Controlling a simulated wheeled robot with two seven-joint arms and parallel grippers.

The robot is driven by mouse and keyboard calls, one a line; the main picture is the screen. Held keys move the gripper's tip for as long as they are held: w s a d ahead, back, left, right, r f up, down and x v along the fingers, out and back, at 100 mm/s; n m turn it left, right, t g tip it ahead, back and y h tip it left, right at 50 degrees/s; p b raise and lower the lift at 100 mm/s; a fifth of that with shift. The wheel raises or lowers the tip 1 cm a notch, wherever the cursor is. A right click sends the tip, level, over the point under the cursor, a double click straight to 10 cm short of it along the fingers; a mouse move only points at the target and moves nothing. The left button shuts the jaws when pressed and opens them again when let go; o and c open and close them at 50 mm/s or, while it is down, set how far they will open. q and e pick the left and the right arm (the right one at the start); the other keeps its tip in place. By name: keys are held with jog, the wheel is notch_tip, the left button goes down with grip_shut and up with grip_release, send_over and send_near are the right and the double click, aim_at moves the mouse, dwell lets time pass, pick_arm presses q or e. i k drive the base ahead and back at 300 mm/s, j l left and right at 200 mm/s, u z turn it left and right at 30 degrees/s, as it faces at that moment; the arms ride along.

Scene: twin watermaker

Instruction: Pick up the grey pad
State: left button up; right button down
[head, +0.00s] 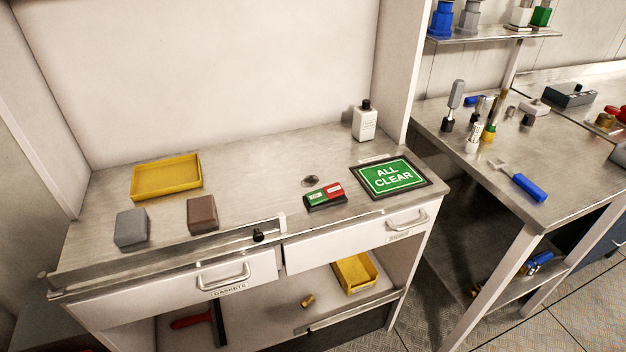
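The grey pad (131,227) is a small block with rounded edges. It lies on the metal counter (260,190) near the front left corner, in front of a yellow tray and left of a brown pad. Nothing covers it. Neither of my grippers shows in the head view.
A brown pad (202,214) lies right of the grey pad. A shallow yellow tray (167,177) is behind. A rail (170,247) runs along the counter's front left. A red-green switch box (325,196), an ALL CLEAR sign (391,177) and a white bottle (364,122) stand farther right.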

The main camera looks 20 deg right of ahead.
aim_at(130, 226)
jog(key=i+l+u, duration=0.2)
jog(key=u, duration=0.2)
jog(key=i+l+u, duration=0.15)
jog(key=l+u, duration=0.3)
jog(key=i+l+u, duration=0.1)
jog(key=l+u, duration=0.3)
jog(key=j, duration=0.15)
